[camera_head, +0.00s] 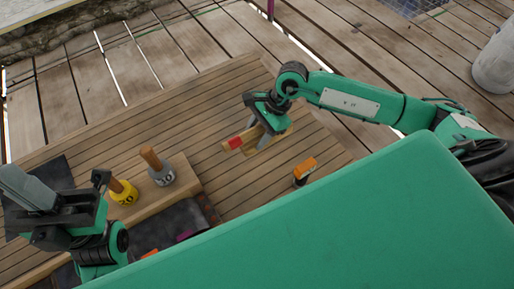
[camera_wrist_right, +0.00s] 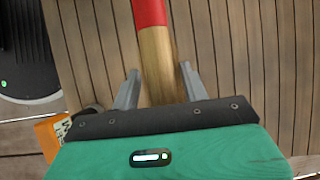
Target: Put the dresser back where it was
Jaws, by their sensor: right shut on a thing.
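A light wooden tool with a red band (camera_head: 235,143), which I take to be the dresser, is at my right gripper (camera_head: 262,132), over the slatted wooden table. In the right wrist view its round wooden handle (camera_wrist_right: 160,62) runs between the two fingers of the right gripper (camera_wrist_right: 159,88), with the red part beyond them. The right gripper is shut on it. I cannot tell if the tool touches the table. My left gripper (camera_head: 48,195) is at the left, near the wooden block; its finger gap is not clear.
Yellow (camera_head: 124,194) and grey (camera_head: 161,175) weights with wooden handles stand on a wooden block (camera_head: 185,184). An orange and black object (camera_head: 304,169) sits on the table (camera_head: 215,95), right of the tool. A dark mat (camera_head: 50,178) lies left. The table's far middle is clear.

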